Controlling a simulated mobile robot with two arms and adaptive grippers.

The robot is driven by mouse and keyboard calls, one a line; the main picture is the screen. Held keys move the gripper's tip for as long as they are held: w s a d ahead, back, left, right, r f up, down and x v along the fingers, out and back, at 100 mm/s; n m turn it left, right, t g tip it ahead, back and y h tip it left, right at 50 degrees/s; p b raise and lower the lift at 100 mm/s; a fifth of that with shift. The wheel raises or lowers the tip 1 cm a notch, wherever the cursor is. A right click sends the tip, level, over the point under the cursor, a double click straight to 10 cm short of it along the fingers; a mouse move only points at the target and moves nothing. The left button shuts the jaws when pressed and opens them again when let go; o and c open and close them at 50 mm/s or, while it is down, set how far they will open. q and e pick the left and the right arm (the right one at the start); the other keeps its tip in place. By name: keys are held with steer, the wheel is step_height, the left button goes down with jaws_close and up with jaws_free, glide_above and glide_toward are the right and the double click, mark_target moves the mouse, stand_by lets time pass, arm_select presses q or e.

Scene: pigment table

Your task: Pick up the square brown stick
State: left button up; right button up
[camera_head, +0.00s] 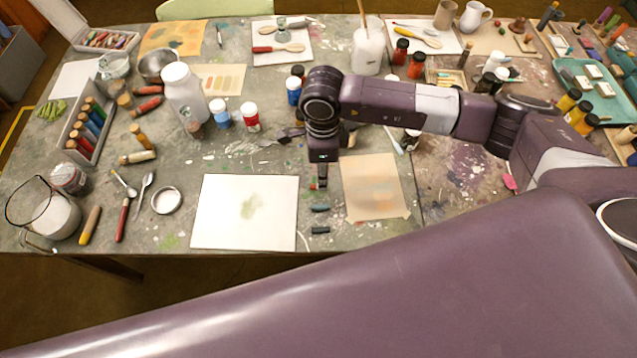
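My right gripper (321,184) points down over the middle of the table, between the white sheet and the tan sheet. Its fingertips are small here, and I cannot tell whether they are open or shut. Something small and dark shows at the fingertips; a square brown stick cannot be made out clearly there. Just in front of the gripper lie two short dark sticks, a nearer one (320,230) and a farther one (320,208); they look grey-blue to black. My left gripper is not in view.
A white sheet (225,225) lies left of the gripper and a tan sheet (372,190) right of it. Paint jars, including a red-labelled one (251,117), stand behind. A teal tray (570,75) is far right. A large purple part of mine covers the foreground.

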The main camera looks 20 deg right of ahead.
steer(key=shift+f, duration=0.4)
step_height(320, 180, down, 4)
steer(key=shift+w+r+p, duration=0.15)
steer(key=shift+r+p, duration=0.05)
steer(key=shift+p, duration=0.75)
steer(key=shift+f, duration=0.5)
steer(key=c, duration=0.8)
